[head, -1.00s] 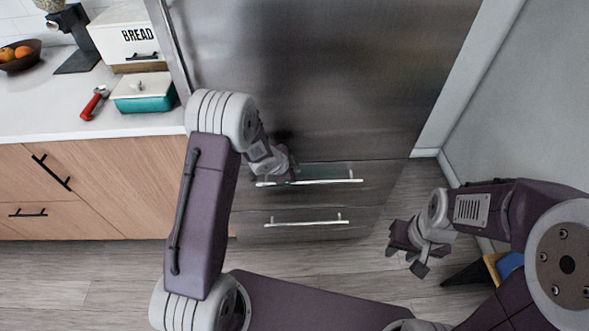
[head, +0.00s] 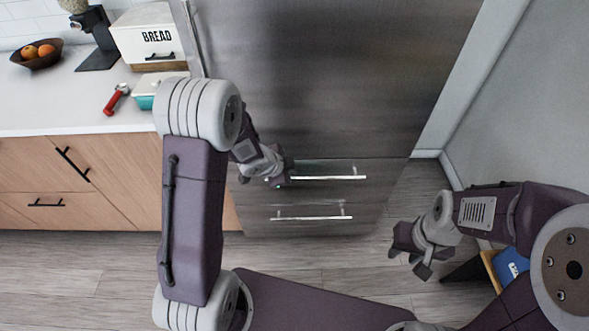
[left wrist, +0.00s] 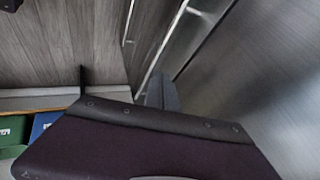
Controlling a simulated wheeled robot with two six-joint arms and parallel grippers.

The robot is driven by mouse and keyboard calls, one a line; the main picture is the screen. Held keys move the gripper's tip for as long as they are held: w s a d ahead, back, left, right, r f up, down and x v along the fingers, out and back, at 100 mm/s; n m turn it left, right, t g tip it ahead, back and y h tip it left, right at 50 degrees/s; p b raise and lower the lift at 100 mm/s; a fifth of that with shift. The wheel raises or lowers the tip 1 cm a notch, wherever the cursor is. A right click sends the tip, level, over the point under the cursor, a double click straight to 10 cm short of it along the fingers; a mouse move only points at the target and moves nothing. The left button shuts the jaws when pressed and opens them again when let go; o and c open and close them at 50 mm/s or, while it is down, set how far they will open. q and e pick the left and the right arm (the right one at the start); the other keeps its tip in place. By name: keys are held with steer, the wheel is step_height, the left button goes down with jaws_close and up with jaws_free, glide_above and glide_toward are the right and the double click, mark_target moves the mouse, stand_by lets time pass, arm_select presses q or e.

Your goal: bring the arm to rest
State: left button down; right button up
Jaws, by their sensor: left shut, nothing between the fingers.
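My left arm comes in from the left in the head view. Its gripper (head: 279,181) is in front of the steel fridge's lower drawers, near the left end of the upper drawer handle (head: 330,177). The gripper is shut with nothing in it; whether it touches the drawer front cannot be told. In the left wrist view the drawer handles show as bright bars beyond a dark finger (left wrist: 162,92). My right gripper (head: 408,258) hangs above the floor at the right, with its fingers apart and nothing visible between them.
The steel fridge (head: 330,70) fills the middle back. A counter (head: 50,105) at the left bears a bread box (head: 150,38), a teal-sided container (head: 146,101), a red-handled tool (head: 114,100) and a fruit bowl (head: 38,60). A wooden-edged stand with blue contents (head: 508,264) is at the right.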

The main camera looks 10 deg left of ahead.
arm_select(q)
step_height(320, 180, up, 17)
steer(key=s+a+n+t+y+p, duration=0.15)
steer(key=n+p, duration=0.25)
steer(key=p, duration=0.5)
steer(key=s+f+n+g, duration=0.2)
steer(key=s+n, duration=0.3)
steer(key=s, duration=0.4)
steer(key=s+a+f+n+g+y, duration=0.1)
steer(key=s+f+n+g, duration=0.1)
steer(key=s+n+g, duration=0.3)
steer(key=s, duration=0.4)
steer(key=shift+s, duration=0.3)
steer(key=shift+s, duration=0.15)
